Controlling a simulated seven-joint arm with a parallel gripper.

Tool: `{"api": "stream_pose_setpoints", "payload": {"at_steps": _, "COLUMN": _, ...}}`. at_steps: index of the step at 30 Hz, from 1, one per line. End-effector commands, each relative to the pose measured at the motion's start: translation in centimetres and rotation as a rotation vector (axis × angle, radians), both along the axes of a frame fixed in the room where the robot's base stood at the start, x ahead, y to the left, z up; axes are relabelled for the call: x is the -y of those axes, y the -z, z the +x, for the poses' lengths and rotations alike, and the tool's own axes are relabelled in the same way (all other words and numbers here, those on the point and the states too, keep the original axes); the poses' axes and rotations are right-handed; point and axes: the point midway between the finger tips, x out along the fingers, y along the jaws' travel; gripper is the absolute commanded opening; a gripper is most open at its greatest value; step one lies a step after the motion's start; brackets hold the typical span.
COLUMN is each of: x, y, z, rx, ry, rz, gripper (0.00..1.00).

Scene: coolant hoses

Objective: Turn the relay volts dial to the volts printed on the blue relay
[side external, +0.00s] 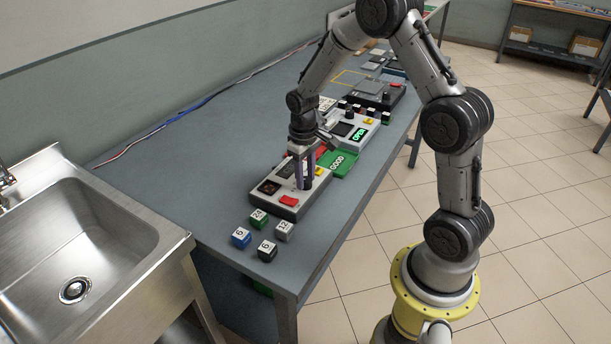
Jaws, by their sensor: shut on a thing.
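The blue relay (241,238) is a small cube with a white top at the front left of the table. Its printed number is small and looks like a 5, but I cannot read it surely. A grey tester box (318,186) stands behind the relays, with a dark display (268,187) and a red button (288,200). My gripper (304,184) points down at the top of this box, shut on the relay volts dial. The fingers mostly hide the dial, so its setting cannot be read.
Green (259,219), grey (284,231) and black (267,251) relays stand close to the blue one. Behind the tester are a green GOOD tray (339,163) and another box with a lit OPEN display (360,134). A sink (75,250) adjoins the table at left.

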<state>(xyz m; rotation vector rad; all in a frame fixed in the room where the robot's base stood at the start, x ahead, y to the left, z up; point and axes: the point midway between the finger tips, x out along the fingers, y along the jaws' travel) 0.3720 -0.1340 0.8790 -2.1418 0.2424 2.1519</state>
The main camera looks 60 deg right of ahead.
Motion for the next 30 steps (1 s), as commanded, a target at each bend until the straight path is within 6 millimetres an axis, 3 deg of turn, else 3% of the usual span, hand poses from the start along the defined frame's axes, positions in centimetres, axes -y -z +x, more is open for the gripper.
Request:
{"api": "stream_pose_setpoints", "payload": {"at_steps": 3, "x": 0.1, "y": -0.2, "z": 0.1, "rx": 0.002, "ry": -0.003, "rz": -0.002, "gripper": 0.0}}
{"api": "stream_pose_setpoints", "payload": {"at_steps": 4, "x": 0.1, "y": -0.2, "z": 0.1, "rx": 0.002, "ry": -0.003, "rz": -0.002, "gripper": 0.44}}
{"api": "stream_pose_setpoints", "payload": {"at_steps": 9, "x": 0.0, "y": -0.1, "z": 0.1, "rx": 0.002, "ry": -0.001, "rz": -0.001, "gripper": 0.71}}
{"api": "stream_pose_setpoints", "payload": {"at_steps": 20, "x": 0.0, "y": -0.6, "z": 0.1, "rx": 0.002, "ry": 0.0, "rz": -0.001, "gripper": 0.71}}
{"api": "stream_pose_setpoints", "payload": {"at_steps": 26, "x": -0.1, "y": -3.6, "z": 0.2, "rx": 0.006, "ry": 0.0, "rz": -0.002, "gripper": 0.71}}
{"api": "stream_pose_setpoints", "payload": {"at_steps": 30, "x": -0.2, "y": -6.8, "z": 0.2, "rx": 0.008, "ry": 0.0, "rz": -0.003, "gripper": 0.71}}
